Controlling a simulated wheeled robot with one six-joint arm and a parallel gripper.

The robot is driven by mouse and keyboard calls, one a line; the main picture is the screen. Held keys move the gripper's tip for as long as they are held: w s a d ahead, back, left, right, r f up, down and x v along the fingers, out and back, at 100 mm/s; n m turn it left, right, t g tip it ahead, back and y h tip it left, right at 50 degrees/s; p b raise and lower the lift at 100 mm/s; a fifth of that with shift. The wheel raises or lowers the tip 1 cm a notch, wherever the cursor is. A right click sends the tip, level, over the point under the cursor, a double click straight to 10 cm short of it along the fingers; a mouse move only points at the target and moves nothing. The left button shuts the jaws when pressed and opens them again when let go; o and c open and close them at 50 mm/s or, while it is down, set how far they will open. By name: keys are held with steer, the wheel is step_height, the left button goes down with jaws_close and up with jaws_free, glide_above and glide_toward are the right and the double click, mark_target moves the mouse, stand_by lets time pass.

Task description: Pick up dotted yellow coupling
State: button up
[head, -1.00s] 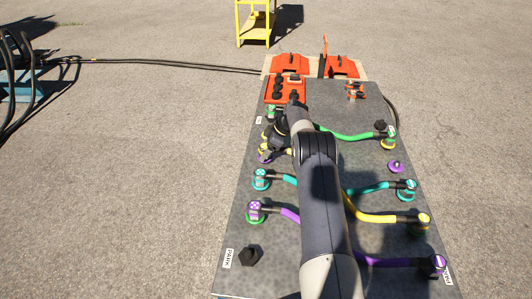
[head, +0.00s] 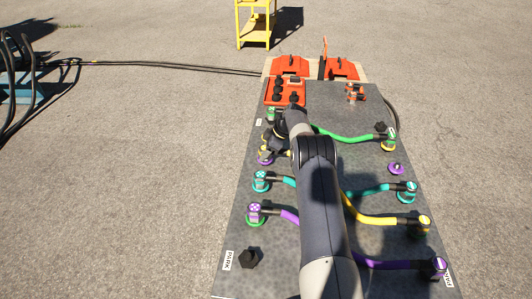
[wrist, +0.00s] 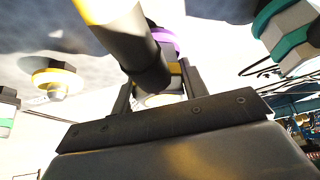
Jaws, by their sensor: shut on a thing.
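My gripper (head: 271,145) is at the left side of the dark panel (head: 320,105), over a purple ring socket (head: 265,159). In the wrist view my gripper (wrist: 160,92) is shut with its two dark fingers on either side of a yellow coupling (wrist: 160,100). Only a pale, yellow-edged part of it shows; its dots cannot be made out. A black sleeve (wrist: 145,62) and yellow cable lead up from it. The purple ring (wrist: 165,40) shows close behind the coupling. Whether the coupling is still seated there cannot be told. In the head view my gripper hides most of it.
A teal coupling (head: 260,178) and a purple coupling (head: 254,209) stand nearer on the left side. Several cable ends stand along the right edge, including a yellow one (head: 424,222). A black hexagonal piece (head: 248,258) is near the PARK label. A red tray (head: 284,92) lies farther back.

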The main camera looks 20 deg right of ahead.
steer(key=shift+r, duration=0.15)
step_height(320, 180, up, 10)
steer(key=shift+f+p, duration=0.2)
steer(key=shift+p, duration=0.95)
step_height(320, 180, up, 4)
steer(key=shift+f+p, duration=0.25)
steer(key=shift+p, duration=1)
